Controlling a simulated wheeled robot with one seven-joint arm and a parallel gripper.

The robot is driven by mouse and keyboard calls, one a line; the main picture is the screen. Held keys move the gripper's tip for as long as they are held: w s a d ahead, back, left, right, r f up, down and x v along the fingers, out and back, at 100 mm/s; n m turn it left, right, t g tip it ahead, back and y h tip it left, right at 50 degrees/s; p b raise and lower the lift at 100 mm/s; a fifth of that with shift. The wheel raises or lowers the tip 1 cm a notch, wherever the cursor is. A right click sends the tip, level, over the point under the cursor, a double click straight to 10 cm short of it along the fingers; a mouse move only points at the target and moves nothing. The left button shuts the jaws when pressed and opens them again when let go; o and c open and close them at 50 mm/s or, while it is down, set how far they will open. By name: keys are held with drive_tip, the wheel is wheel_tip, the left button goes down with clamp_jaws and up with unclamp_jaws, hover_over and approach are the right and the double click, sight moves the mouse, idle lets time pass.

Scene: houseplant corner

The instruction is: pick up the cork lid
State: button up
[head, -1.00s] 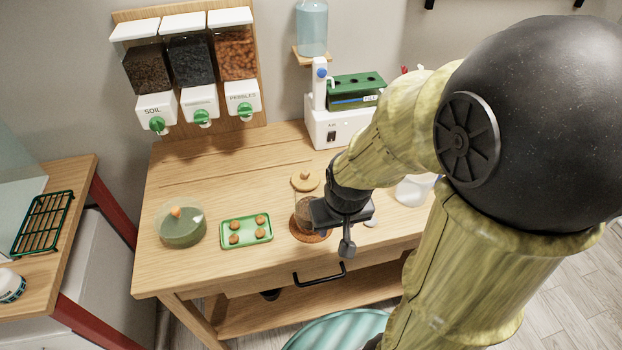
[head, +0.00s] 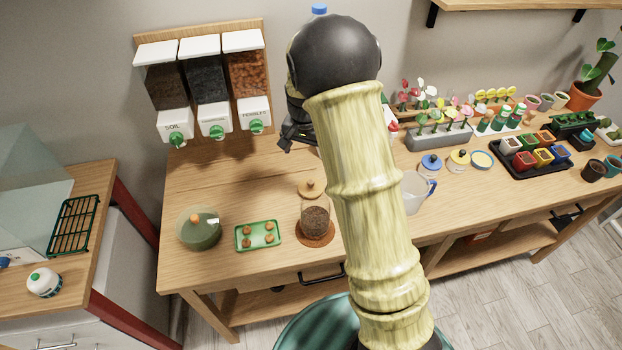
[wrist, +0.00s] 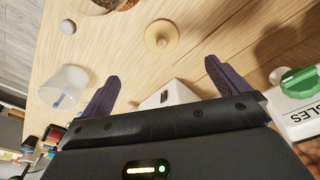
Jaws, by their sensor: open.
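The cork lid (head: 311,188) is a round tan disc with a small knob. It lies on the table behind the glass jar of soil (head: 315,220), which stands uncovered on a brown coaster (head: 317,240). The lid also shows in the wrist view (wrist: 161,36), knob toward the camera, beyond and between my fingertips. My gripper (head: 297,138) is up behind the lid, near the pebbles dispenser; its two dark fingers (wrist: 161,84) are apart, with nothing held between them. My arm hides part of the table right of the lid.
Dispensers (head: 213,118) hang at the back. A clear jug (head: 413,192) stands to the right. Bare table surrounds the lid's left side.

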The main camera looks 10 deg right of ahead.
sight(310, 182)
drive_tip(key=shift+w, duration=0.2)
drive_tip(key=shift+f, duration=0.15)
drive_tip(key=f+p, duration=0.1)
drive_tip(key=f, duration=0.2)
drive_tip(key=f+p, duration=0.1)
drive_tip(key=f, duration=0.3)
drive_tip(key=w+f+p, duration=0.1)
drive_tip(key=f, duration=0.3)
drive_tip(key=shift+w+d+f, duration=0.1)
drive_tip(key=shift+d+f, duration=0.1)
drive_tip(key=shift+f, duration=0.05)
drive_tip(key=shift+d+f, duration=0.15)
drive_tip(key=shift+w+d+f+p, duration=0.1)
drive_tip(key=shift+d+f+p, duration=0.05)
drive_tip(key=shift+f+p, duration=0.5)
drive_tip(key=shift+w+d+f+p, duration=0.15)
drive_tip(key=shift+f+p, duration=0.25)
drive_tip(key=shift+f, duration=0.6)
drive_tip(key=shift+w+a+f+p, duration=0.15)
drive_tip(key=shift+f+p, duration=0.25)
drive_tip(key=shift+f, duration=0.55)
drive_tip(key=shift+d, duration=0.1)
